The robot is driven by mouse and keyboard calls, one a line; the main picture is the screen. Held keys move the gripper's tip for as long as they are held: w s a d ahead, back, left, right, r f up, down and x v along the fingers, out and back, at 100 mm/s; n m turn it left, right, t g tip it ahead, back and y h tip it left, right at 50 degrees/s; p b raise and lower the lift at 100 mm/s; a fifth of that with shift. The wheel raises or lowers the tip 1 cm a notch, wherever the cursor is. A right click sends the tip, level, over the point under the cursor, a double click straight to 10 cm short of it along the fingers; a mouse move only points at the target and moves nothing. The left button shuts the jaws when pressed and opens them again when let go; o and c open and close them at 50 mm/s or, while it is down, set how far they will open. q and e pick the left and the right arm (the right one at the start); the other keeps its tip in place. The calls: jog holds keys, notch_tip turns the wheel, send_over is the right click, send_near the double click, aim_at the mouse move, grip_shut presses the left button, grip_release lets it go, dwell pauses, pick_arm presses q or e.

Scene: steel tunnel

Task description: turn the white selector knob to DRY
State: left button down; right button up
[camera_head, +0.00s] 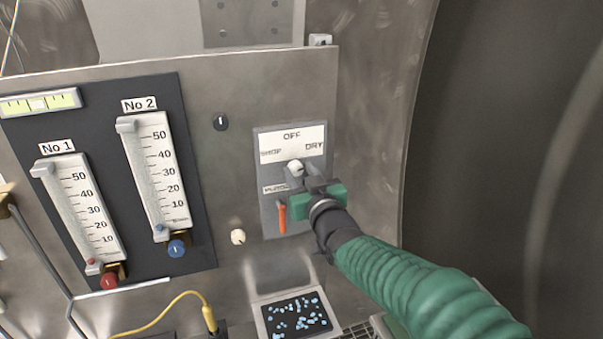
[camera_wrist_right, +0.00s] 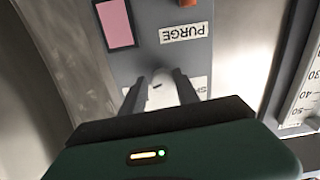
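The white selector knob (camera_head: 295,168) sits on a grey panel (camera_head: 265,215) below a white label with OFF at the top and DRY at its right. It also shows in the right wrist view (camera_wrist_right: 158,90). My right gripper (camera_head: 307,177) is at the panel, close to the knob. In the right wrist view its dark fingers (camera_wrist_right: 163,95) stand apart, one on each side of the knob; I cannot tell whether they touch it. The direction the knob points is not clear. My left gripper is not in view.
A PURGE label (camera_wrist_right: 185,32) and an orange lever (camera_head: 282,214) sit just below the knob. Two flow gauges, No 1 (camera_head: 75,200) and No 2 (camera_head: 158,165), stand at the left. A tray with blue pieces (camera_head: 262,318) lies below. The curved dark wall (camera_head: 490,150) at the right is bare.

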jog(key=shift+s+a+r, duration=0.1)
jog(key=shift+a+r, duration=0.05)
jog(key=shift+a, duration=0.15)
grip_shut()
jog(key=shift+d, duration=0.2)
jog(key=shift+m+b, duration=0.95)
jog(key=shift+m, duration=0.05)
jog(key=m+b, duration=0.2)
jog(key=m, duration=0.1)
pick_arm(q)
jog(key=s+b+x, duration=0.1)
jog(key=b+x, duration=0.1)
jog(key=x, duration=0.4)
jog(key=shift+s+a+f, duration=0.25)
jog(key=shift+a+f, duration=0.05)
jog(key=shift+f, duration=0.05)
pick_arm(e)
jog(key=shift+r+m, duration=0.1)
jog(key=shift+m, duration=1.9)
pick_arm(q)
jog(key=shift+b, duration=0.3)
pick_arm(e)
jog(key=shift+r, duration=0.1)
